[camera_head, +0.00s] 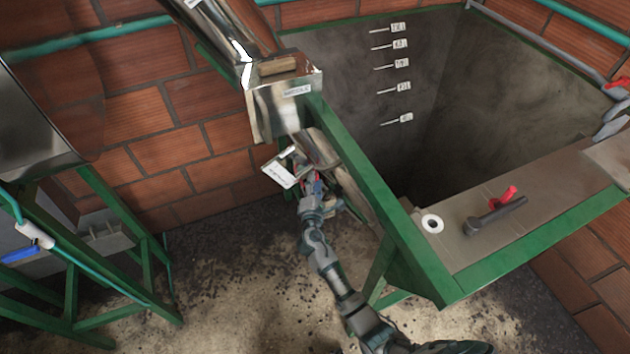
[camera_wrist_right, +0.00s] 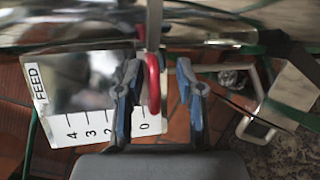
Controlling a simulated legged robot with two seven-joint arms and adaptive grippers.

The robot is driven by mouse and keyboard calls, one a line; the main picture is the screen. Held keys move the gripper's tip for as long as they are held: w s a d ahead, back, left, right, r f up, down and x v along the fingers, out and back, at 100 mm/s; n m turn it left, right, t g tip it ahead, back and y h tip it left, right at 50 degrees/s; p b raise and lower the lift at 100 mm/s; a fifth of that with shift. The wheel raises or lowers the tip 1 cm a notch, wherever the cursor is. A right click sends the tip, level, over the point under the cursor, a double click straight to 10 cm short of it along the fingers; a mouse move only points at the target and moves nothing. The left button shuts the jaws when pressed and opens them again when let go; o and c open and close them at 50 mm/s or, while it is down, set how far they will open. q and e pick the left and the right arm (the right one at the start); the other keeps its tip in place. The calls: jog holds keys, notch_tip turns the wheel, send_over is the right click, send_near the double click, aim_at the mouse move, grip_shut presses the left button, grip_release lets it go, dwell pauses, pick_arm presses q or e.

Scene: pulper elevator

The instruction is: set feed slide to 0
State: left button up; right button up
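In the head view the plate (camera_head: 278,174) hangs below the metal chute. A red slide handle (camera_wrist_right: 154,85) on a grey rod stands by the 0 end of the scale. My right gripper (camera_wrist_right: 160,82) is open, with one blue-padded finger on each side of the red handle and gaps showing. In the head view my right gripper (camera_head: 312,190) is beside the plate; the 1 mark is hidden behind a finger. My left gripper is not in view.
A metal hopper (camera_head: 285,95) and chute stand above the slide. A green frame rail (camera_head: 385,205) runs along the grey tank (camera_head: 350,75). A red-and-black valve handle (camera_head: 495,210) sits on the ledge. A green stand (camera_head: 75,255) is at left.

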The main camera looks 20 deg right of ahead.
jog(key=v, duration=1.1)
jog(key=shift+f, duration=0.1)
